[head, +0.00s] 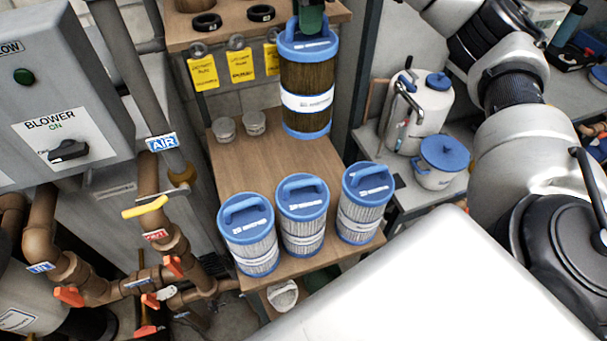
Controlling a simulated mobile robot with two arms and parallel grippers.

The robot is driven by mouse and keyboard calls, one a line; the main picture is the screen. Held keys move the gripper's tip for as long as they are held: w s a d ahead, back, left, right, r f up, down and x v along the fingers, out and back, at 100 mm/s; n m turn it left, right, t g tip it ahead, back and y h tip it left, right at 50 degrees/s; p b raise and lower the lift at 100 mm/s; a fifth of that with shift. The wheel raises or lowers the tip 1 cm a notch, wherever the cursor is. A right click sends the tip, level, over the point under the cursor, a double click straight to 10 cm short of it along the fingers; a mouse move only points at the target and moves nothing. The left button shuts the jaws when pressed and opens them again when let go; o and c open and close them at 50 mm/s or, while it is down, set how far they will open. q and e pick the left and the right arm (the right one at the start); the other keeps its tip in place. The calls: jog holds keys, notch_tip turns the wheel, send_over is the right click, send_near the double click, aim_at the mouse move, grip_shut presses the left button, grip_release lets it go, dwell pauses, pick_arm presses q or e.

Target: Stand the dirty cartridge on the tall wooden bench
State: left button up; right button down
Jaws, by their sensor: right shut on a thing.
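The dirty cartridge (306,72) has brown pleats, blue end caps and a white band. It is upright near the back right of the wooden bench top (270,153). My right gripper (311,18) is shut on its top handle, at the top edge of the head view. The gripper's upper part is cut off by the frame. I cannot tell whether the cartridge's base touches the bench or hangs above it. My left gripper is not in view.
Three cleaner cartridges (248,240) (302,215) (362,205) stand along the bench front. Two small jars (223,129) (254,122) stand at back left. A wooden shelf (215,35) with yellow tags is behind. The bench middle is clear. A white canister (425,110) stands to the right.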

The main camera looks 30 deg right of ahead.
aim_at(309, 39)
jog(key=shift+s+f+b, duration=0.35)
jog(key=shift+f+b, duration=0.05)
jog(key=shift+f, duration=0.1)
jog(key=shift+s+f+b, duration=0.15)
jog(key=shift+f+b, duration=0.65)
jog(key=shift+f, duration=0.1)
jog(key=f, duration=0.1)
jog(key=f+b, duration=0.2)
jog(key=shift+w, duration=0.25)
notch_tip(309, 39, down, 14)
jog(key=shift+s+r, duration=0.1)
jog(key=shift+r, duration=0.15)
notch_tip(309, 39, down, 4)
jog(key=shift+r+p, duration=0.15)
jog(key=shift+p, duration=0.35)
jog(key=shift+f, duration=0.4)
